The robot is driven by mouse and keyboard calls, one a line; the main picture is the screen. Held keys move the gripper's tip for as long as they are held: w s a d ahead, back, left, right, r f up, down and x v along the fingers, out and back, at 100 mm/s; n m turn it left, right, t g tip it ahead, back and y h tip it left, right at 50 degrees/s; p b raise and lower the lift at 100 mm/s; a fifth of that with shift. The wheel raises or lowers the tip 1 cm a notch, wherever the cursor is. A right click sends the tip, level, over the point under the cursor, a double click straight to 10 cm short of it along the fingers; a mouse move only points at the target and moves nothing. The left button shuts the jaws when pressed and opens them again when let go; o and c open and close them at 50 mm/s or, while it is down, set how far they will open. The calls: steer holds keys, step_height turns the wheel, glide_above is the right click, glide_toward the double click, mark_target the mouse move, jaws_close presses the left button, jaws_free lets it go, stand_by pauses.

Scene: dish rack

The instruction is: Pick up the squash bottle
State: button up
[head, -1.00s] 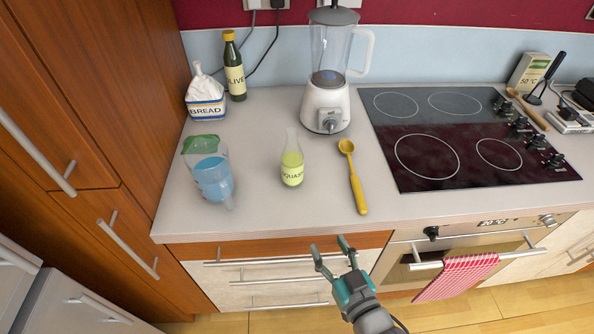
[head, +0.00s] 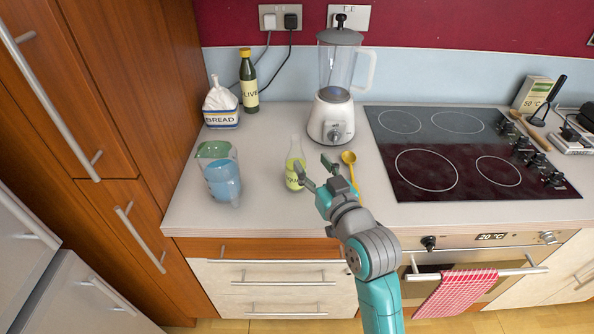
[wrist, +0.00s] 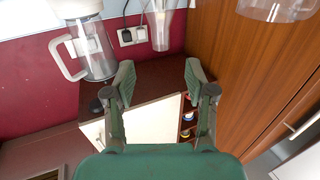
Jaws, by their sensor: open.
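The squash bottle (head: 295,153) stands upright on the worktop, clear at the neck with yellow-green contents and a label below. My gripper (head: 315,166) is open and empty, above the worktop at the bottle's front right in the head view. Its left finger overlaps the bottle's label there; I cannot tell whether it touches. The bottle is not seen between the fingers. In the wrist view my gripper (wrist: 160,76) shows both fingers apart with nothing between them. A clear bottle-like shape (wrist: 159,28) shows beyond them at the top; I cannot tell for sure that it is the squash bottle.
A yellow spoon (head: 349,158) lies right of the bottle, partly hidden by my gripper. A blender (head: 331,118) stands behind. A blue-filled jug (head: 222,183) is to the left. The bread bag (head: 221,108) and olive oil bottle (head: 249,84) are at the back left. The hob (head: 455,150) is right.

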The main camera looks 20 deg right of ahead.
mark_target(298, 144)
steer(key=w, duration=0.6)
steer(key=w+a, duration=0.1)
steer(key=w, duration=0.3)
steer(key=shift+r, duration=0.1)
jaws_close()
